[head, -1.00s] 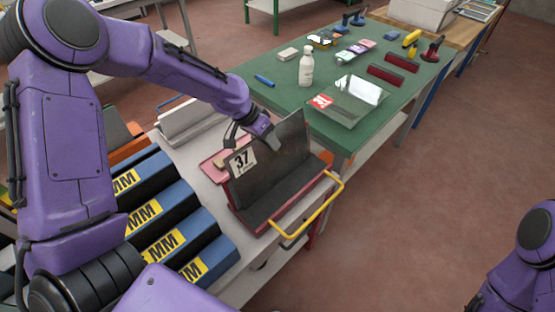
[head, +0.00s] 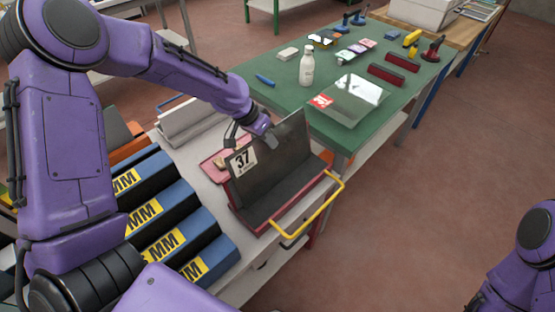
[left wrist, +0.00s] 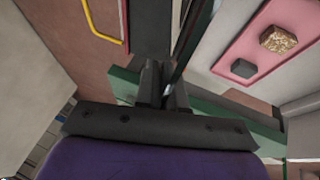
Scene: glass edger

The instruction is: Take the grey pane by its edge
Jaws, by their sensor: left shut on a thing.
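The grey pane (head: 292,147) stands on edge, leaning back in a dark red rack (head: 249,216) with a dark padded ledge and a yellow handle. A white label reading 37 (head: 243,161) sits at its left side. My left gripper (head: 268,143) is at the pane's top edge, shut on it. In the left wrist view the fingers (left wrist: 163,90) close together around the thin pane edge (left wrist: 190,40). The fingertips are partly hidden there. My right arm shows at the lower right of the head view, but its gripper is out of sight.
Blue blocks with yellow MM labels (head: 160,245) stand in a row left of the rack. A green table (head: 290,80) behind holds a white bottle (head: 306,66), a clear pane with a red label (head: 352,99) and several tools. Floor at right is clear.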

